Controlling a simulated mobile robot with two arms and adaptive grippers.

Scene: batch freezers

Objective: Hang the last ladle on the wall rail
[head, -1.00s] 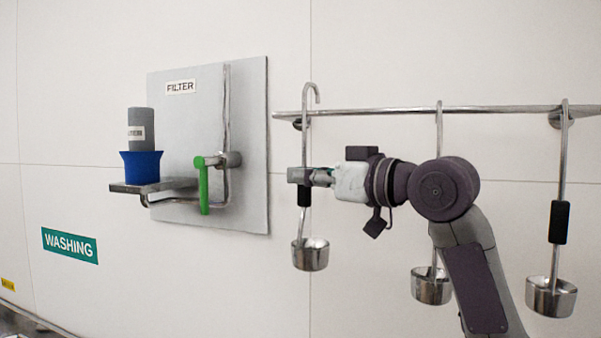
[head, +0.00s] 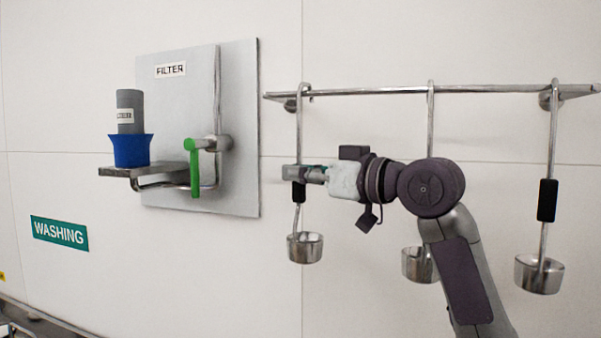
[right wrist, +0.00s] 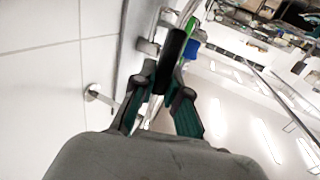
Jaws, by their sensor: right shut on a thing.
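My right gripper (head: 293,173) is shut on the black grip of a steel ladle (head: 304,248) near the left end of the wall rail (head: 380,92). The ladle hangs upright, cup down. Its hook top (head: 303,87) is at the rail, about level with the other hooks, and looks to be over the bar; whether it rests on it I cannot tell. In the right wrist view, the black grip (right wrist: 172,58) is between my right gripper's fingers (right wrist: 166,82). Two other ladles hang on the rail, a middle one (head: 417,264) partly behind my arm and a right one (head: 540,273). My left gripper is out of view.
Left of the rail is a filter panel (head: 240,130) with a green-handled tap (head: 196,170). Its small shelf (head: 120,171) holds a blue cup (head: 132,150) with a grey cylinder (head: 129,105). A green washing sign (head: 60,233) is on the wall. The rail between the hooks is bare.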

